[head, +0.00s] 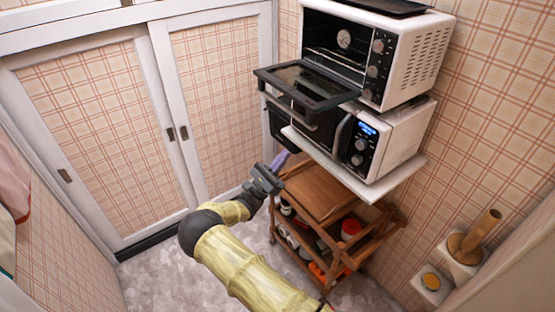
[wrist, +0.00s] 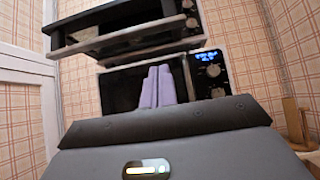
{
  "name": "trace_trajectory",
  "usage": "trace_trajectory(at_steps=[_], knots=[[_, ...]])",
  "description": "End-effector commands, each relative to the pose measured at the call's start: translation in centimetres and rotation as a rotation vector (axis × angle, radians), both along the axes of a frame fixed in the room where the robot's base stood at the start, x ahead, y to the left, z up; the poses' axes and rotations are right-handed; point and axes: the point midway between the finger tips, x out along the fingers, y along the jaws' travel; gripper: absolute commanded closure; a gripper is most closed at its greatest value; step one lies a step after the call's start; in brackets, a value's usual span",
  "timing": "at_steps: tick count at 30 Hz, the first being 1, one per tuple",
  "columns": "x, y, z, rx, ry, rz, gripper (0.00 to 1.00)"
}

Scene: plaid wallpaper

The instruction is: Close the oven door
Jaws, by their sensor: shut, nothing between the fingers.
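The white toaster oven (head: 420,52) stands on top of the microwave, with knobs down its front's right side. Its oven door (head: 308,86) is hinged down, sticking out roughly level, with its dark glass and frame in view. In the wrist view the open door (wrist: 125,38) hangs above and ahead of the fingers. My gripper (head: 281,160) is below and to the left of the door, apart from it, in front of the microwave's shelf. In the wrist view its two pale purple fingers (wrist: 157,86) are together, pointing up, with nothing between them.
The microwave (head: 390,140) with a lit blue display sits on a white shelf (head: 375,188) under the oven. A wooden cart (head: 325,195) with jars and bottles stands below. White-framed sliding doors (head: 160,100) are at left. Open floor (head: 150,275) lies at lower left.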

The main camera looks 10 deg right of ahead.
Motion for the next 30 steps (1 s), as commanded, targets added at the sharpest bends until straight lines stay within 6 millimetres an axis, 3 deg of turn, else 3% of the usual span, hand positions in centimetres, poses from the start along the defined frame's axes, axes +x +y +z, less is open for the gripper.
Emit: trace_trajectory(at_steps=[1,9,15,30], knots=[[0.3,-0.7,1.2,0.001,-0.001,-0.004,1.00],[2.1,-3.7,4.4,0.002,-0.001,-0.003,1.00],[2.1,-3.7,7.0,0.000,-0.001,-0.001,1.00],[2.1,-3.7,7.8,0.001,0.001,0.000,1.00]])
